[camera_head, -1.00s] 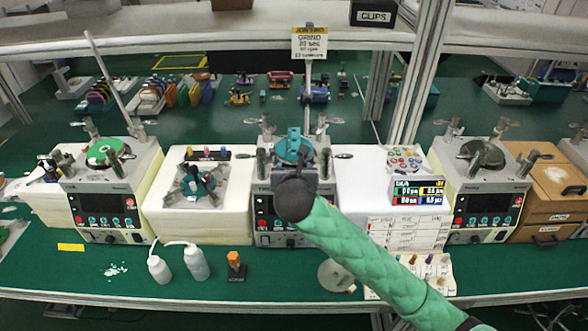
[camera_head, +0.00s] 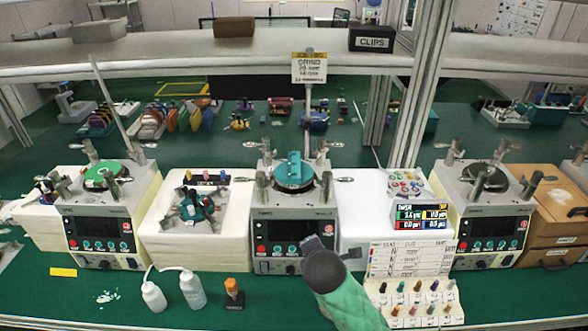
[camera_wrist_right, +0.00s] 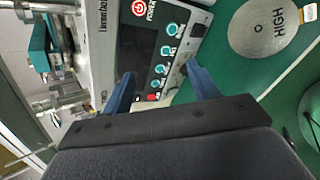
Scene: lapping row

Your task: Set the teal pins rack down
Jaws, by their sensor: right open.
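A teal block (camera_head: 293,166), which looks like the teal rack, stands on the round teal plate (camera_head: 294,182) of the middle lapping machine (camera_head: 290,222). Part of the block also shows at the left of the right wrist view (camera_wrist_right: 40,45), beside metal posts. I cannot make out its pins. My right gripper (camera_head: 314,246) is in front of the middle machine's panel, below the block and apart from it. In the right wrist view its two blue fingers (camera_wrist_right: 162,90) are spread with nothing between them. My left gripper is not in view.
Metal clamp posts surround the plate. A white tray (camera_head: 150,230) with teal parts is to the left. A label display (camera_head: 421,217) and a card of coloured pegs (camera_head: 415,305) are to the right. Two bottles (camera_head: 192,289) stand in front. A metal disc marked HIGH (camera_wrist_right: 275,28) lies near the gripper.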

